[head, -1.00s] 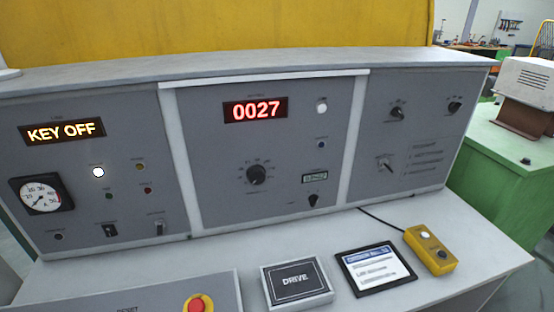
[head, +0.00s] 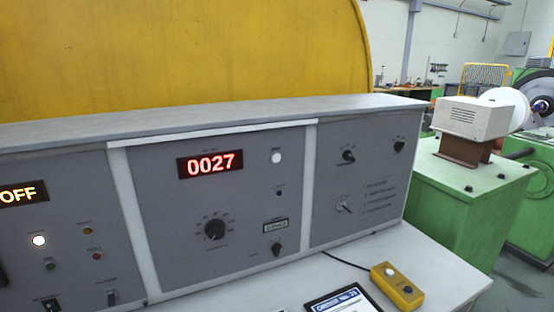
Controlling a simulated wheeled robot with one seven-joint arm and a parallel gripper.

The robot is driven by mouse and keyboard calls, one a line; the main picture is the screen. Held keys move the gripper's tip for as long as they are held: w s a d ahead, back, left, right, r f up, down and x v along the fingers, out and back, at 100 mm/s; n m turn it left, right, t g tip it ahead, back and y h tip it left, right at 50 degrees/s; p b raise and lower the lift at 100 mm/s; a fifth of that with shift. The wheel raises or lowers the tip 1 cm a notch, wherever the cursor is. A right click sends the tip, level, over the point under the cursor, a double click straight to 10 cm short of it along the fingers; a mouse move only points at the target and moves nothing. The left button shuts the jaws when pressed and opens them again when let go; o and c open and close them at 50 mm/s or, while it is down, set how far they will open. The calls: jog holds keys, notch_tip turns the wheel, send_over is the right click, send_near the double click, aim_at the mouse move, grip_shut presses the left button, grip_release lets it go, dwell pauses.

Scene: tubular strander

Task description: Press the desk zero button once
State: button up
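The grey control desk (head: 165,240) fills the left and middle of the head view. Its centre panel has a red digital display (head: 210,164) reading 0027. A white round button (head: 276,157) sits just right of the display, with a small label above it too small to read. A small dark blue button (head: 279,193) is below it. I cannot tell from the labels which one is the zero button. My gripper is not in view.
A large black knob (head: 215,229) and a smaller knob (head: 276,249) are on the centre panel. A yellow two-button box (head: 397,287) and a tablet (head: 343,302) lie on the desktop. A green machine cabinet (head: 470,205) stands at the right.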

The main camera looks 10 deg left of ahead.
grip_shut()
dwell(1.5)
